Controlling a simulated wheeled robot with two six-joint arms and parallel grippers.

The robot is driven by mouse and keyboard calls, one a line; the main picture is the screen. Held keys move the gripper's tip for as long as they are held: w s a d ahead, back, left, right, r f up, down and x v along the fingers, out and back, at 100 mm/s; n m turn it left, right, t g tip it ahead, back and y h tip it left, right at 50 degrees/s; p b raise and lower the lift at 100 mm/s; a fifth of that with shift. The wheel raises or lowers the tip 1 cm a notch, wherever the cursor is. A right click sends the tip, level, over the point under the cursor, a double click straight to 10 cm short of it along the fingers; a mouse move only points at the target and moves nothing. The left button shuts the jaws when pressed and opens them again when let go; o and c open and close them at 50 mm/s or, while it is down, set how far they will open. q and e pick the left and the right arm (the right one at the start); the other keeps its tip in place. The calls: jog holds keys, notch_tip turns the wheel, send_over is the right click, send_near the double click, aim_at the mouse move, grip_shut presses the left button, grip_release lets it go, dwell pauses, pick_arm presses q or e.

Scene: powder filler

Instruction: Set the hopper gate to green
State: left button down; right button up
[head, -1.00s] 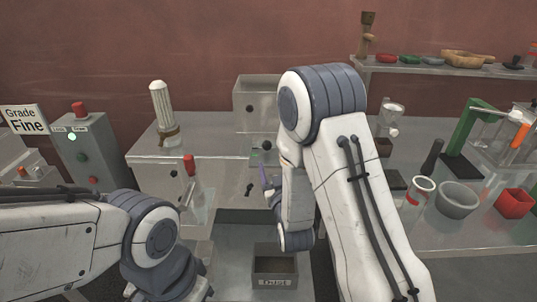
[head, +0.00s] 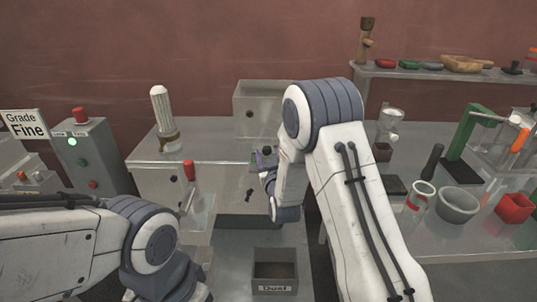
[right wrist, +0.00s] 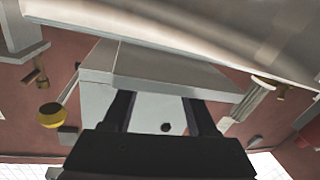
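The hopper (head: 262,100) is a grey metal box at the back of the machine, with a dark knob on its front. My right gripper (head: 264,158) is in front of the machine, just below the hopper; my own arm hides much of it and the area behind it. I cannot make out the gate or its colour marks. In the right wrist view my right gripper (right wrist: 158,100) has its two dark fingers apart with nothing held. A dark round knob (right wrist: 165,127) on a pale panel shows between them. My left arm is at the lower left, its fingers out of frame.
A control box (head: 92,155) with a lit green lamp and red knob stands left, beside a "Grade Fine" sign (head: 25,125). A red-handled lever (head: 189,170) is left of my right gripper. A "Dust" bin (head: 275,288) sits below. Cups and tools crowd the right bench.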

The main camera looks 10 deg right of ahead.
grip_shut()
dwell(1.2)
